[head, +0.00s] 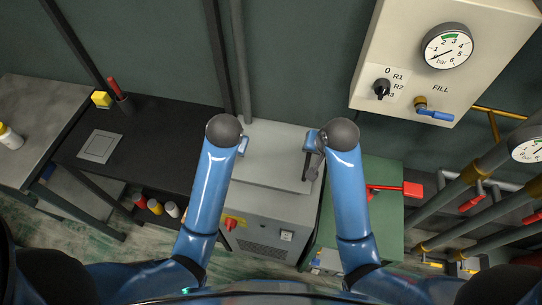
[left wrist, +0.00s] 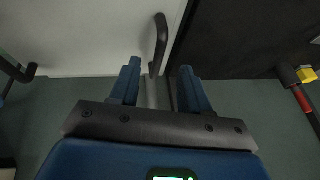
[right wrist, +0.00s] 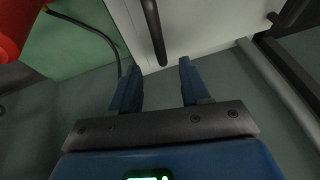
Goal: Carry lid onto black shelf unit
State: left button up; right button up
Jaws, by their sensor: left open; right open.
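The lid (head: 272,165) is a pale grey panel lying on top of a grey cabinet (head: 268,216) in the head view. It has a dark handle at each side. My left gripper (head: 243,146) is at the lid's left side, open; in the left wrist view the left handle (left wrist: 161,45) stands just ahead of its fingers (left wrist: 158,75). My right gripper (head: 312,141) is at the lid's right side, open; the right handle (right wrist: 154,32) lies just ahead of its fingers (right wrist: 158,75). Neither gripper holds anything. The black shelf unit (head: 150,125) stands left of the cabinet.
A square grey plate (head: 100,146), a yellow block (head: 101,98) and a red-handled tool (head: 115,88) sit on the shelf unit's top, with bare space at its right. Bottles (head: 155,206) stand lower down. A green unit (head: 382,172) with a red lever (head: 412,189) is right of the cabinet.

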pick_arm(q)
jog(key=x, duration=0.8)
jog(key=shift+w+f, duration=0.1)
jog(key=shift+w, duration=0.05)
pick_arm(e)
jog(key=x, duration=0.8)
jog(key=shift+w+f, duration=0.15)
pick_arm(q)
grip_shut()
pick_arm(e)
grip_shut()
